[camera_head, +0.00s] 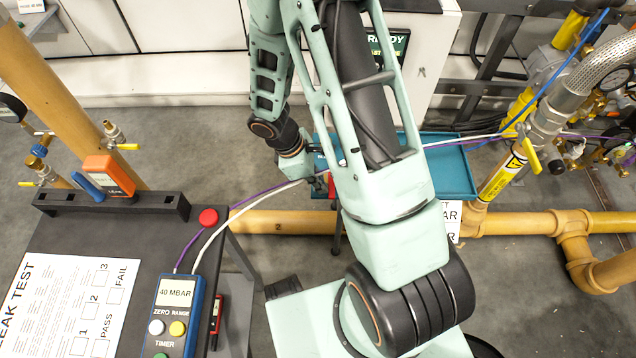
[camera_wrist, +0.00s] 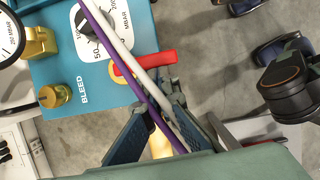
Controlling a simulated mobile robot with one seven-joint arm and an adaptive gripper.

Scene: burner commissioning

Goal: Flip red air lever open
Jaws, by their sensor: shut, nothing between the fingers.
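The red air lever (camera_wrist: 146,61) shows in the wrist view beside the teal panel (camera_wrist: 75,75), lying roughly crosswise. A white hose (camera_wrist: 148,75) and a purple hose (camera_wrist: 118,62) cross in front of it. My gripper (camera_wrist: 160,104) is just below the lever in the picture, its blue-grey fingers shut and empty. The hoses pass over the fingers, and I cannot tell whether they touch. In the head view my gripper (camera_head: 318,182) is at the left end of the teal panel (camera_head: 452,176). My arm hides much of the panel there.
A yellow pipe (camera_head: 285,222) runs low behind my arm.

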